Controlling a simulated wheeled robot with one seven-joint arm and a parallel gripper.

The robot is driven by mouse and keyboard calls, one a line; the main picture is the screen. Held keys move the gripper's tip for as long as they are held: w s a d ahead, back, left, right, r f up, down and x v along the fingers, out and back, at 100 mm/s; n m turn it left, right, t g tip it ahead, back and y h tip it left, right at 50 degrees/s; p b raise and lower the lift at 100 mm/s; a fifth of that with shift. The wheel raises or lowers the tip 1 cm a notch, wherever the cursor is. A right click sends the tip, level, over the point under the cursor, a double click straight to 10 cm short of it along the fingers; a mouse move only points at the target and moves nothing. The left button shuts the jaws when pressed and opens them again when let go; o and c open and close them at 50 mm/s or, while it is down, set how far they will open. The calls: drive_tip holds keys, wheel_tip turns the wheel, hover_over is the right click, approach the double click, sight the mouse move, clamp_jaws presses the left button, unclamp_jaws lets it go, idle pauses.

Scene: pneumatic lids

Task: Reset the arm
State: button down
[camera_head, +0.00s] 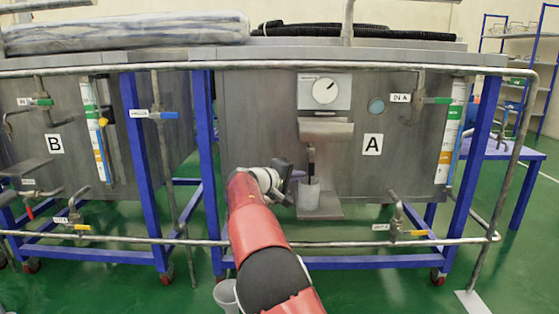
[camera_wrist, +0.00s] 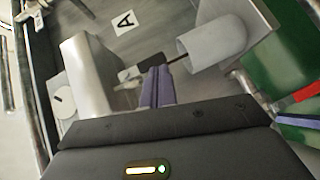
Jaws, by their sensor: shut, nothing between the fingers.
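My red arm reaches up from the bottom of the head view. In the wrist view the purple fingers of my gripper (camera_wrist: 157,80) are shut together and empty.
A metal pipe rail (camera_head: 360,243) runs across the front of the tanks. Blue frame legs (camera_head: 202,150) and valves, one with a yellow handle (camera_head: 413,233), stand around. Tank B (camera_head: 60,110) is at the left.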

drive_tip(key=s+d+r+m+g+y+p, duration=0.2)
drive_tip(key=s+d+r+g+y+p, duration=0.15)
drive_tip(key=s+d, duration=0.55)
drive_tip(key=s+d+r+m+g+y+p, duration=0.2)
drive_tip(key=s+d+r+m, duration=0.15)
drive_tip(key=s+d, duration=0.45)
drive_tip(key=s+a+f+y+p, duration=0.1)
drive_tip(key=s+a+y+p, duration=0.2)
drive_tip(key=s, duration=1.4)
drive_tip(key=s+a+f+m+y+p, duration=0.1)
drive_tip(key=s+a+y+p, duration=0.2)
drive_tip(key=s, duration=1.4)
drive_tip(key=shift+s+a+p, duration=0.25)
drive_tip(key=shift+a+p, duration=0.35)
drive_tip(key=shift+p, duration=0.1)
